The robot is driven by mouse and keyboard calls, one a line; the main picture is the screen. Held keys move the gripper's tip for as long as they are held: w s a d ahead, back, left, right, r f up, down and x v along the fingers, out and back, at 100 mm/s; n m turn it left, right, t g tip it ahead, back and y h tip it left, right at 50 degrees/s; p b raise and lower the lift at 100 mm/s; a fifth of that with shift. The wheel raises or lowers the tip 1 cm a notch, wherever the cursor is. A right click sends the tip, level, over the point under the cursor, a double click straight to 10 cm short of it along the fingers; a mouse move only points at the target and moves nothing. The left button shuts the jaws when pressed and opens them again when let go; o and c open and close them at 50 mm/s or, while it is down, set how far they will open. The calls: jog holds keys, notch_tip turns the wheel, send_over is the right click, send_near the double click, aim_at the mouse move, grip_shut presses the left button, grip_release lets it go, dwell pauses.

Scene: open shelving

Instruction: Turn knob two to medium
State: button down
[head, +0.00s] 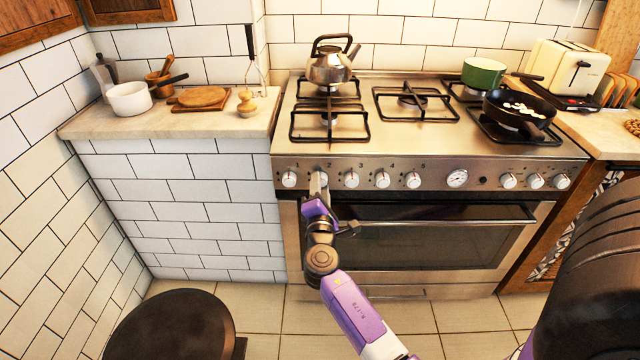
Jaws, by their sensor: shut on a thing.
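The stove's front panel (470,181) carries a row of white knobs with small number labels. Knob one (289,179) is at the far left and knob three (352,180) is to the right of my gripper. My gripper (319,181) reaches up to the panel under the label 2 and is shut on knob two. The gripper covers knob two, so its pointer and setting cannot be seen. Knob four (382,180) and knob five (413,180) are further right.
The oven door handle (450,222) runs just below the panel, close to my wrist. A kettle (331,64) stands on the left rear burner. A frying pan (517,110) and a green pot (483,73) are on the right burners. A tiled counter (185,122) is left of the stove.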

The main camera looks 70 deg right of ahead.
jog(key=shift+f+n, duration=0.1)
jog(key=shift+n, duration=0.3)
jog(key=c, duration=0.9)
grip_release()
jog(key=shift+c, duration=0.2)
jog(key=shift+a, duration=0.1)
jog(key=v, duration=0.7)
jog(key=shift+a, duration=0.3)
jog(key=shift+s, duration=0.15)
